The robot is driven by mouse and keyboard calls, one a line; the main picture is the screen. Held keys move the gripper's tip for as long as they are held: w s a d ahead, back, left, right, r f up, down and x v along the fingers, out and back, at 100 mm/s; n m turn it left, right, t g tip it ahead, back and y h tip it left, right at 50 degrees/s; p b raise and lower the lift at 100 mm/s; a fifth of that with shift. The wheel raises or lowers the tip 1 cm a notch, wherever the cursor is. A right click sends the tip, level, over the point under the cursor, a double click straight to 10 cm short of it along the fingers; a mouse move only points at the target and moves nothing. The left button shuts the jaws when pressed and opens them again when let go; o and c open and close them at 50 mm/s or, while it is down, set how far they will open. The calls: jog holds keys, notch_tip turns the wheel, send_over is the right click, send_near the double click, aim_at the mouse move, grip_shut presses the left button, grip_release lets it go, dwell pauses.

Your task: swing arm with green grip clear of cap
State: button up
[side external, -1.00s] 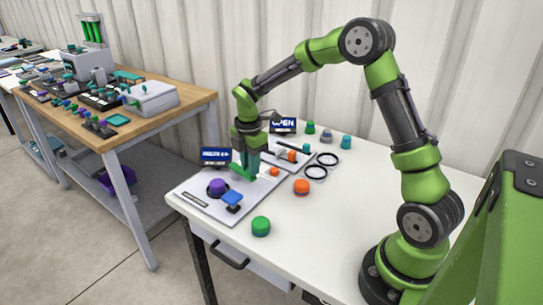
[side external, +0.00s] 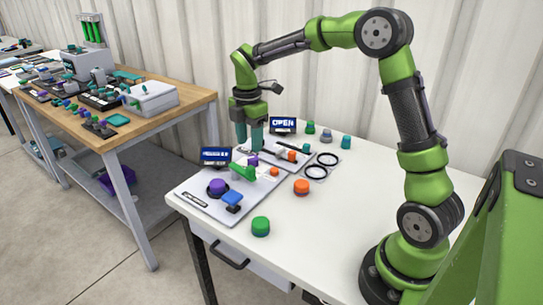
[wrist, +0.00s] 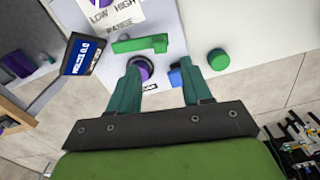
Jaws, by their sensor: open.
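The green grip (side external: 242,172) of the swing arm lies on the white panel (side external: 190,207), behind and to the right of the purple cap (side external: 217,187), apart from it in the side view. In the wrist view the green grip (wrist: 140,45) lies above the partly hidden purple cap (wrist: 147,69). A small purple part (side external: 253,160) sits at the grip's far end. My gripper (side external: 249,148) is raised above and behind the grip, open and empty.
A green knob (side external: 260,226) and an orange knob (side external: 301,187) stand on the white table. Two signs (side external: 215,155) (side external: 283,125) stand behind.

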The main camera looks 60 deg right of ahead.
notch_tip(320, 180, up, 9)
jog(key=shift+f, duration=0.1)
dwell(0.4)
jog(key=s+a+m+t+y, duration=0.1)
jog(key=s+a+m+t, duration=0.2)
jog(key=s+m, duration=0.7)
jog(key=s+a+m+t+y, duration=0.1)
jog(key=s+a+m+t, duration=0.3)
jog(key=s+m, duration=0.6)
jog(key=s+a, duration=0.1)
jog(key=a, duration=0.1)
jog(key=shift+a, duration=0.3)
